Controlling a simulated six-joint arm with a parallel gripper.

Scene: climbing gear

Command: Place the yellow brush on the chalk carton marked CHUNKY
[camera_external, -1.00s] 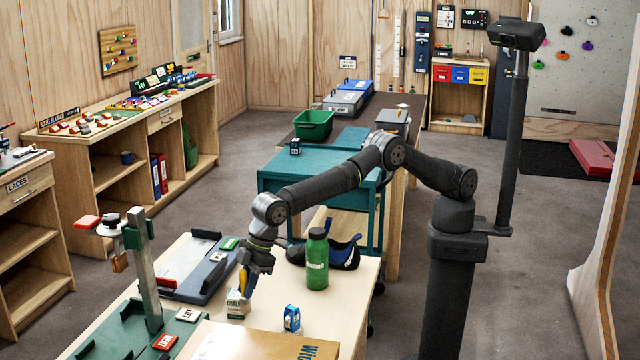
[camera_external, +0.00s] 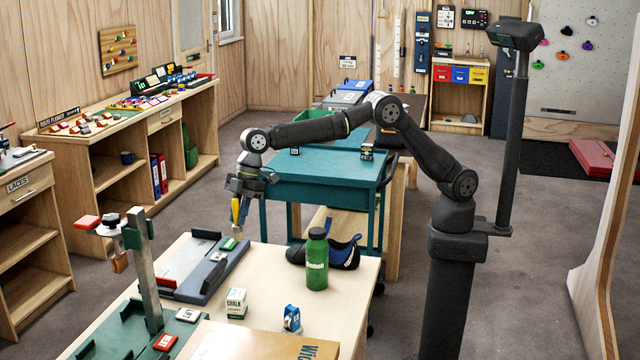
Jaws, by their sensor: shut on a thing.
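My gripper (camera_external: 241,206) is shut on the yellow brush (camera_external: 235,211), which hangs upright, pointing down. It is in the air above the far end of the grey tray on the near table. A white and green carton (camera_external: 236,304) marked CHALK stands on the near table, lower in the picture than the brush and well apart from it. Its smaller lettering is too small to read. A blue and white carton (camera_external: 291,319) stands to its right, its marking also unreadable. I cannot tell which carton says CHUNKY.
A metal post (camera_external: 146,270) rises at the front left. A large brown box (camera_external: 250,343) fills the front edge.

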